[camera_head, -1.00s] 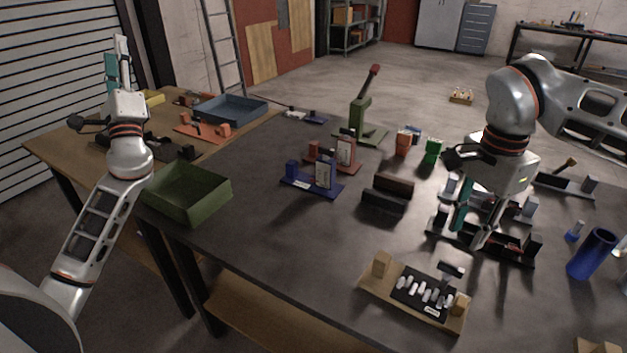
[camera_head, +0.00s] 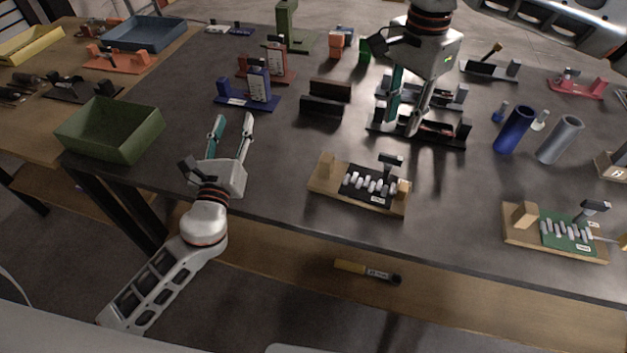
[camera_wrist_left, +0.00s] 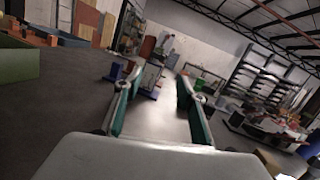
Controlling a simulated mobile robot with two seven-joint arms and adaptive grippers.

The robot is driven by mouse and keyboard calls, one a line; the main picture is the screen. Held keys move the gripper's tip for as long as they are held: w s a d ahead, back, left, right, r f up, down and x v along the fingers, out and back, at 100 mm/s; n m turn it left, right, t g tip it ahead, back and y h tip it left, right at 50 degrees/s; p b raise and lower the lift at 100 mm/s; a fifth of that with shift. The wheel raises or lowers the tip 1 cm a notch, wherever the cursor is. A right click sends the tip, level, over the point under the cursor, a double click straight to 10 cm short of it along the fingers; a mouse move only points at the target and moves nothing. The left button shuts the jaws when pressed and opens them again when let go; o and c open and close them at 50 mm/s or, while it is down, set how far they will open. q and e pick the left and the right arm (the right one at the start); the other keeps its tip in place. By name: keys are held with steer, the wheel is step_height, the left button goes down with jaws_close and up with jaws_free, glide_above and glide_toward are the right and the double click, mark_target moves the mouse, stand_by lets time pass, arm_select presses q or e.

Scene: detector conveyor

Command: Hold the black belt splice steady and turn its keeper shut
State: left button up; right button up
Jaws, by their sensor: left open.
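The black belt splice (camera_head: 368,184) lies on a wooden base (camera_head: 324,180), a black strip with several pale lacing pieces between two wooden blocks. Its keeper, apparently the dark bar (camera_head: 391,160) on a short post, stands at the back right of the strip; its exact turn is hard to read. My left gripper (camera_head: 232,122) is open and empty, left of the splice and apart from it. Its spread teal fingers also show in the left wrist view (camera_wrist_left: 158,95). My right gripper (camera_head: 401,127) looks open, fingers down among dark fixtures behind the splice.
A similar green splice (camera_head: 567,232) stands at the right front. A green bin (camera_head: 110,130) is at the left edge. A blue stand (camera_head: 249,97) and a dark block (camera_head: 323,105) sit behind. Blue (camera_head: 514,130) and grey (camera_head: 559,140) cylinders stand right. The table left of the splice is clear.

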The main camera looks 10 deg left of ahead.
mark_target(324, 166)
arm_select(q)
steer(key=s+d+f, duration=0.1)
steer(key=d, duration=0.1)
steer(key=s+d+f+m+h, duration=0.1)
steer(key=d, duration=0.2)
steer(key=s+d+f+m+g+h, duration=0.1)
steer(key=d, duration=0.2)
steer(key=shift+s+d+f, duration=0.2)
steer(key=shift+s, duration=0.05)
steer(key=s+d+m+h, duration=0.1)
steer(key=s+d, duration=0.1)
steer(key=d, duration=0.1)
steer(key=s+d+f+m+g+h, duration=0.1)
steer(key=s+d, duration=0.1)
steer(key=d, duration=0.2)
steer(key=s+d+f+m+h, duration=0.1)
steer(key=s+d, duration=0.1)
steer(key=d, duration=0.2)
steer(key=shift+s+d+f, duration=0.1)
steer(key=shift+s+f, duration=0.05)
steer(key=shift+d, duration=0.2)
steer(key=shift+x, duration=3.8)
steer(key=shift+d+f, duration=0.1)
steer(key=shift+f, duration=0.05)
